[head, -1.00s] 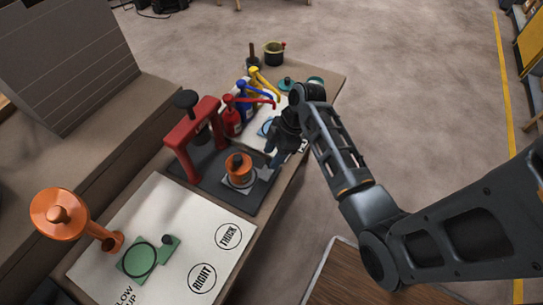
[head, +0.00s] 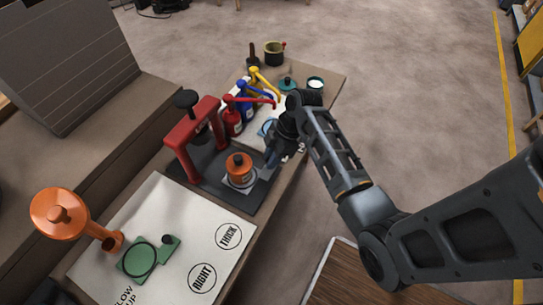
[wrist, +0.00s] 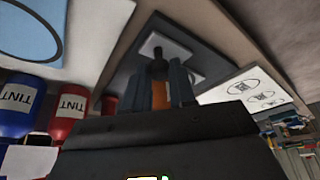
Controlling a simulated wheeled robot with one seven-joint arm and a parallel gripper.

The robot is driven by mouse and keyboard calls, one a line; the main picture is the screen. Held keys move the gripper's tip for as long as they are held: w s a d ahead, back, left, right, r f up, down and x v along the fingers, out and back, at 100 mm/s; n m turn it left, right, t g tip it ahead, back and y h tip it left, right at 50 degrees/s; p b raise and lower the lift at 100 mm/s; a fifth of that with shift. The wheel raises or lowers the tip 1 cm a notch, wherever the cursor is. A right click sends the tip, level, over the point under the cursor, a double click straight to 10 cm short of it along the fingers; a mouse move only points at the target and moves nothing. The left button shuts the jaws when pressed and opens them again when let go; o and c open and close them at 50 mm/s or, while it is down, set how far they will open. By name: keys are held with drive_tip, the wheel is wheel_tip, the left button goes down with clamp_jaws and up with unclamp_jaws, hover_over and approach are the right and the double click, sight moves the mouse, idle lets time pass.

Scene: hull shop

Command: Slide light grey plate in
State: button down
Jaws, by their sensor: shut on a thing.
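The light grey plate (head: 254,184) lies on the dark base (head: 213,165) of a red press (head: 183,150), toward the base's right side. An orange cylinder (head: 238,172) with a dark top stands over the plate and hides its middle. The exact contact is hard to see. In the wrist view my gripper's fingers (wrist: 159,92) are close together, with orange showing between them and a light grey patch beyond.
Red, blue and yellow pump bottles stand behind the press; the red one (head: 232,122) is closest. A white sheet (head: 190,215) with printed circles lies in front, bearing a green plate (head: 140,262) beside an orange round-headed device (head: 62,212).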

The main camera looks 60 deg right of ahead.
idle(0.3)
drive_tip(key=w+b, duration=0.1)
drive_tip(key=w, duration=0.5)
drive_tip(key=w+b, duration=0.2)
drive_tip(key=w, duration=0.4)
drive_tip(key=shift+w+a, duration=0.2)
drive_tip(key=shift+w, duration=0.3)
drive_tip(key=c, duration=0.9)
unclamp_jaws()
drive_tip(key=shift+c, duration=0.2)
drive_tip(key=shift+r, duration=0.1)
drive_tip(key=v, duration=0.7)
drive_tip(key=shift+r, duration=0.25)
